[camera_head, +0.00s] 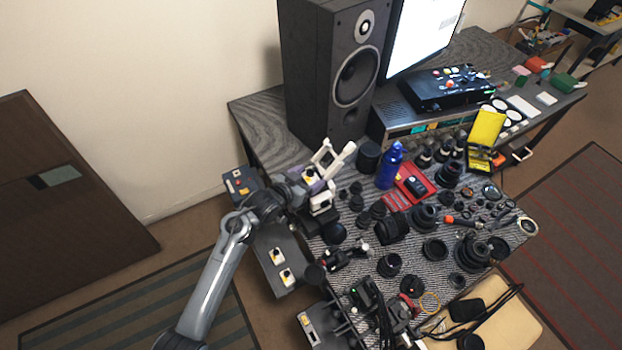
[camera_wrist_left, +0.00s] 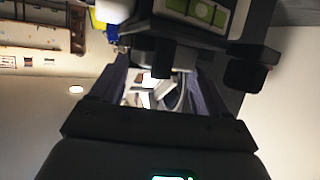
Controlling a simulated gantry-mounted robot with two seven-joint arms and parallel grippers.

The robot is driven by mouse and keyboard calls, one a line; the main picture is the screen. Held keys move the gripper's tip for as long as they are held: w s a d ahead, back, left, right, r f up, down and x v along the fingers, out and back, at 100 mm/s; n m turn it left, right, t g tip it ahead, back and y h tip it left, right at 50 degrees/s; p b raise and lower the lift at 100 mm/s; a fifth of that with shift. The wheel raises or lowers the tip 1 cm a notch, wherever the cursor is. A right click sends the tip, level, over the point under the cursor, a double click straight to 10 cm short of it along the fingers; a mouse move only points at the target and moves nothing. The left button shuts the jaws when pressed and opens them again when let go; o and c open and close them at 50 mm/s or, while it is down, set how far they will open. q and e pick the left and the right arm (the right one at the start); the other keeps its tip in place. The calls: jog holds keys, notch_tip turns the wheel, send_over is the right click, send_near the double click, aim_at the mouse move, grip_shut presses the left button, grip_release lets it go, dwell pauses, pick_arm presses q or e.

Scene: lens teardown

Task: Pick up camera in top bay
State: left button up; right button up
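My left gripper (camera_head: 338,147) is at the left back of the worktable, in front of the speaker. Its two pale fingers are spread apart, with nothing seen between them. A white and dark device (camera_head: 320,203) stands just below it, partly covered by the wrist. I cannot tell which thing is the camera in the top bay. A black camera-like body (camera_head: 392,229) lies mid-table, apart from the gripper. A small black object (camera_head: 415,186) lies in a red case (camera_head: 419,174). My right gripper is not in view.
A tall black speaker (camera_head: 335,70) stands close behind the gripper. A blue bottle (camera_head: 389,166) stands to its right. Several lenses and rings crowd the patterned mat, with little free room. A grey box with switches (camera_head: 278,262) sits at the table's left side.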

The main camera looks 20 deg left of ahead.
pick_arm(q)
jog(key=c, duration=0.4)
jog(key=shift+r, duration=0.2)
